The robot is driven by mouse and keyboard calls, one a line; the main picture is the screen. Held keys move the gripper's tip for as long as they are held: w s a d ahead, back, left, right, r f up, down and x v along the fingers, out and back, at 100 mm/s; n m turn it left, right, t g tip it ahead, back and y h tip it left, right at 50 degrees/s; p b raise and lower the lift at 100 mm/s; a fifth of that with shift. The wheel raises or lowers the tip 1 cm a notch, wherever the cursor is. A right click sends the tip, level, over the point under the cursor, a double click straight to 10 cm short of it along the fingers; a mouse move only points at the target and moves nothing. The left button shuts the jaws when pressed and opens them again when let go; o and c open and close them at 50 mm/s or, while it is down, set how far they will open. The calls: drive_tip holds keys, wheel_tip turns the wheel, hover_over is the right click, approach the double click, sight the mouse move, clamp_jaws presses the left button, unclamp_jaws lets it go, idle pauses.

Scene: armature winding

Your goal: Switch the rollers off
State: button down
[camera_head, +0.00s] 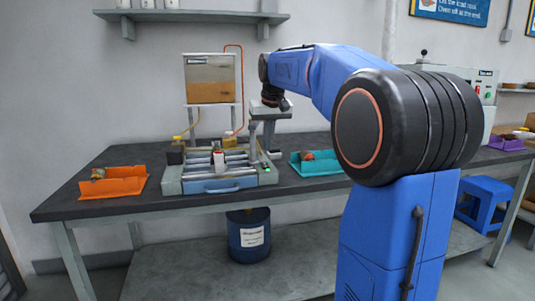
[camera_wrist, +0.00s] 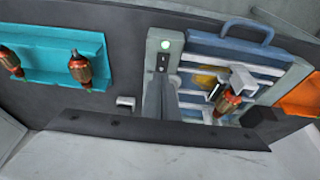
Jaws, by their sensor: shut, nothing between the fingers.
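The roller machine (camera_head: 222,186) stands on the bench, with several pale rollers and a blue handle at its front. In the wrist view, its switch panel (camera_wrist: 162,84) carries a lit green lamp (camera_wrist: 165,44) and a small dark switch (camera_wrist: 162,62). The lamp also shows as a green spot in the head view (camera_head: 265,165). My gripper (camera_head: 268,149) points down over the machine's right side. In the wrist view its shut fingers (camera_wrist: 171,82) are close to the switch; I cannot tell whether they touch it. A reddish-brown armature (camera_wrist: 229,103) is at the rollers.
A teal tray (camera_head: 325,168) with armatures stands right of the machine, an orange tray (camera_head: 113,189) left. A tank (camera_head: 210,80) on a stand rises behind the rollers. A blue drum (camera_head: 248,236) stands under the bench top. Bare bench lies between machine and orange tray.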

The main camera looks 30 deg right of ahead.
sight(266, 164)
drive_tip(key=v, duration=0.7)
drive_tip(key=shift+s+r, duration=0.2)
drive_tip(key=shift+r, duration=0.2)
drive_tip(key=shift+w+d+r, duration=0.1)
drive_tip(key=shift+w+r, duration=0.15)
drive_tip(key=shift+w, duration=0.55)
drive_tip(key=shift+f, duration=0.15)
drive_tip(key=x, duration=1.3)
drive_tip(key=shift+s+f, duration=0.2)
drive_tip(key=shift+f, duration=0.25)
